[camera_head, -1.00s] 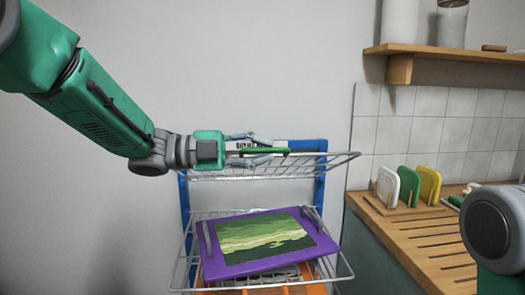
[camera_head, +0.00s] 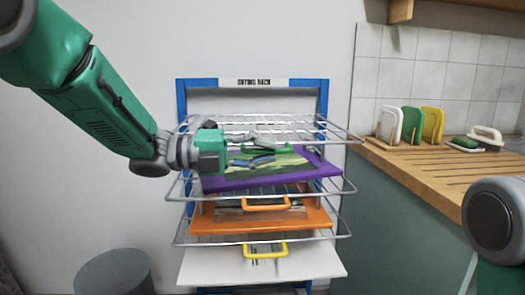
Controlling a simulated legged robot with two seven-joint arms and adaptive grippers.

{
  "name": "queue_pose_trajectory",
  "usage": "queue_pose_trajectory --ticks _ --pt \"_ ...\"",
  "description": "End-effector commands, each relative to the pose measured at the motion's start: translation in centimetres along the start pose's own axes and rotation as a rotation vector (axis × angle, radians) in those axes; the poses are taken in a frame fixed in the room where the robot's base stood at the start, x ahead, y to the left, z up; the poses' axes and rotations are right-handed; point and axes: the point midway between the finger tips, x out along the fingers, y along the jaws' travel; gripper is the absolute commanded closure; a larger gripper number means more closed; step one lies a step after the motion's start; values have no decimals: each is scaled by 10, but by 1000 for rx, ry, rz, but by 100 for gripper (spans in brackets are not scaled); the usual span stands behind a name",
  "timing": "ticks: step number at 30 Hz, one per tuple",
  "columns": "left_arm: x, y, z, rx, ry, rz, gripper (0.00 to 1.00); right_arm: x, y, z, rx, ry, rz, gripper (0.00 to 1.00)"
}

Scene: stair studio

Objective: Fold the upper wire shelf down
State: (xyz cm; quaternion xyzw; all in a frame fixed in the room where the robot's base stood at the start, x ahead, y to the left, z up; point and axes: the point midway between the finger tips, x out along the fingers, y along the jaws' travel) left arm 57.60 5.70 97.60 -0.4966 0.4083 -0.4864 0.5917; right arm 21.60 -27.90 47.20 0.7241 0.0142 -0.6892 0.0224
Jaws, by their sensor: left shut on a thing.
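The upper wire shelf (camera_head: 340,134) of the blue-framed drying rack (camera_head: 183,100) lies about level, close above a purple-framed green picture (camera_head: 240,178). A green handle (camera_head: 300,148) shows at its front edge. My left gripper (camera_head: 268,151) comes in from the left and is shut on this handle; its fingers hide part of it. My right gripper is out of view; only a part of my right arm shows at the right edge.
Lower wire shelves hold an orange-framed picture (camera_head: 222,226) and a white sheet (camera_head: 310,262), with orange (camera_head: 266,206) and yellow (camera_head: 264,249) handles. A wooden counter (camera_head: 425,180) with upright boards stands at right. A grey bin (camera_head: 112,272) stands lower left.

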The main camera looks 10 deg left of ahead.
Motion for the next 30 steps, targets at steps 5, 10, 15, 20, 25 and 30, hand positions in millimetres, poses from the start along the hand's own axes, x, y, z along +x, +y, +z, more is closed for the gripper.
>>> queue_pose_trajectory --ticks 5,10,15,20,25,30 --pt "3 9 -3 17 5 1 100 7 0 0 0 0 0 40" --pt "3 12 -3 15 7 6 100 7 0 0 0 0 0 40" --pt "3 15 -4 11 8 10 100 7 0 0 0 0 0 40" --pt "2 16 -4 8 8 11 70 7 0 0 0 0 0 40" --pt "1 15 -2 9 5 7 70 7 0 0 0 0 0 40" --pt "-5 13 -1 10 2 3 70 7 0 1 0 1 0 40"
